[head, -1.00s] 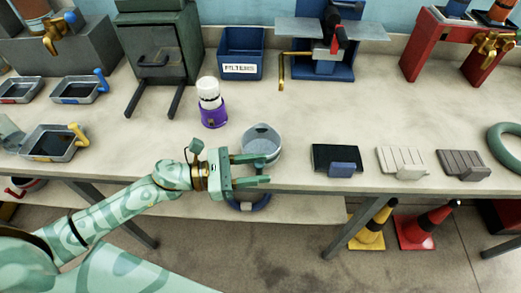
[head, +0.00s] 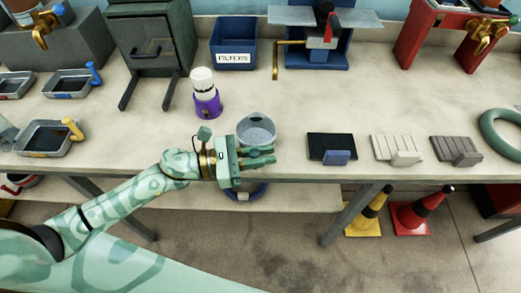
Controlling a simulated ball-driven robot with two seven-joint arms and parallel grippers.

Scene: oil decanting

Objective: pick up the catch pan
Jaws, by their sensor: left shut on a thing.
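The catch pan (head: 257,127) looks to be the round, light grey, open vessel near the front edge of the bench in the head view. It stands upright on the bench, and its inside looks empty. My left gripper (head: 260,156) is at the pan's near side, with its fingers pointing right. Its fingers are shut on the near part of the pan, and they hide the part that they grip. My right gripper is out of the view.
A purple and white bottle (head: 205,97) stands behind and left of the pan. A dark block with a blue front (head: 335,150) lies to the right. Grey trays with coloured handles (head: 45,139) lie at the left. A blue filters bin (head: 235,53) stands behind.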

